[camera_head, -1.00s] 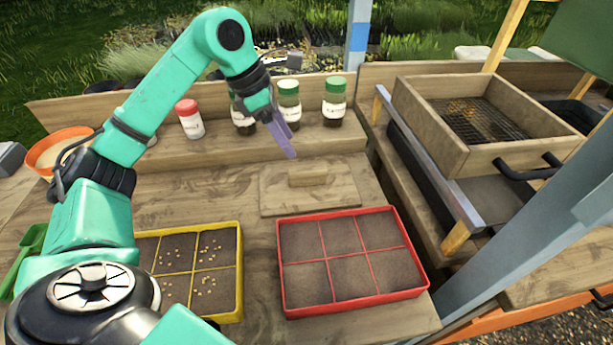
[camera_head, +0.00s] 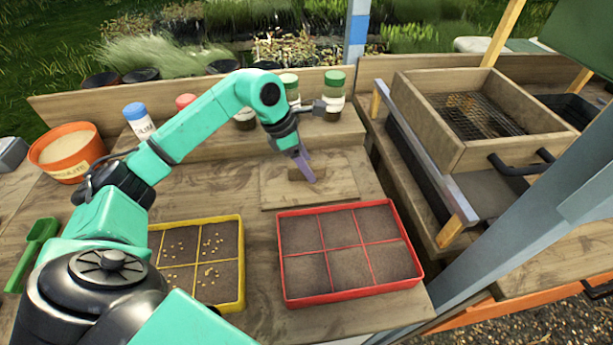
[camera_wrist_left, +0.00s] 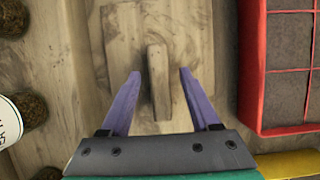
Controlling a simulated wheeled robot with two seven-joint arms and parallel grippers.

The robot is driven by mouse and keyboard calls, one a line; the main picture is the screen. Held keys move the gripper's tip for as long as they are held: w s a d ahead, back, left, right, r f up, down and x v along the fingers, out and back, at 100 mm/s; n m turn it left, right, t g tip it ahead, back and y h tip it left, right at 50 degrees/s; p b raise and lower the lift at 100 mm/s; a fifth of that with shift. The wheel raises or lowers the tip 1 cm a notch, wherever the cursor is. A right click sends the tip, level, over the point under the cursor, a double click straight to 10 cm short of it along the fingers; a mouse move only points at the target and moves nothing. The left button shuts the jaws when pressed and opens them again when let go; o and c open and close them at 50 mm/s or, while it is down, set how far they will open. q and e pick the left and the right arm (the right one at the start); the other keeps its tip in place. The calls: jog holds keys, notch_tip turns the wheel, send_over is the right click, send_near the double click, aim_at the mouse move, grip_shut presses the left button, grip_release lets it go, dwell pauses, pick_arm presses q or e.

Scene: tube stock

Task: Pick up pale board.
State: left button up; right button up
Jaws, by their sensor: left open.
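The pale board (camera_head: 340,187) lies flat on the wooden bench behind the red tray, with a raised wooden block handle (camera_head: 318,172) on its top. In the left wrist view the board (camera_wrist_left: 190,40) lies below the jaws, and the handle (camera_wrist_left: 159,82) stands between the two fingers. My left gripper (camera_head: 306,168) is open, with its purple fingers at the board's handle. In the left wrist view its fingertips (camera_wrist_left: 160,73) are on either side of the handle, with a gap on each side. My right gripper is not in view.
A red six-cell soil tray (camera_head: 336,297) sits in front of the board. A yellow tray with seeds (camera_head: 241,262) is to its left. Jars (camera_head: 333,97) stand on the back shelf. A wooden sieve box (camera_head: 440,130) is at right, an orange pot (camera_head: 70,165) at left.

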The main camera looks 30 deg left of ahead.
pick_arm(q)
jog(key=shift+f, duration=0.2)
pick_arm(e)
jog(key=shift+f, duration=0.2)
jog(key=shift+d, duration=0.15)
pick_arm(q)
grip_shut()
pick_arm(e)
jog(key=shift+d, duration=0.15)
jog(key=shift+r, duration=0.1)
